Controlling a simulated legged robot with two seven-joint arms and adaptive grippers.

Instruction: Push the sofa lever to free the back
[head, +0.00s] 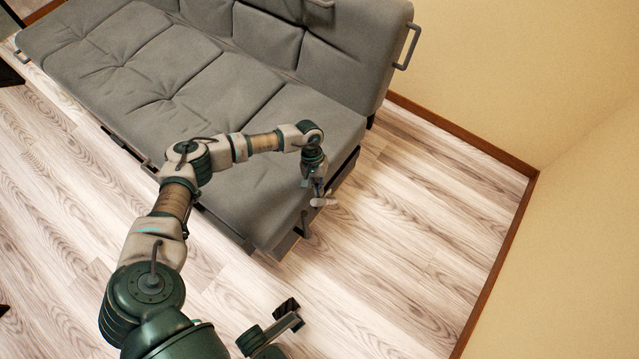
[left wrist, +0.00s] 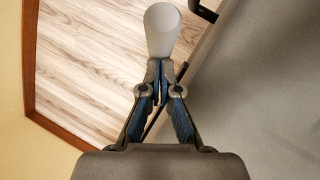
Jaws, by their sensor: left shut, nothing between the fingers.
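The grey sofa (head: 225,95) has a seat and a raised back. My left arm reaches over the seat to its right end. My left gripper (head: 319,188) is shut and empty there, beside the sofa's side. A pale, rounded paddle-like piece (head: 324,202), apparently the lever, is at the fingertips. It shows in the left wrist view (left wrist: 162,30) just past the shut fingertips (left wrist: 158,75), close to them or touching; I cannot tell which. Its mount is hidden behind the gripper.
A metal bar handle (head: 405,45) sticks out from the right side of the sofa back. The wooden floor (head: 420,230) right of the sofa is clear up to the cream wall (head: 500,70) and its brown skirting (head: 450,125).

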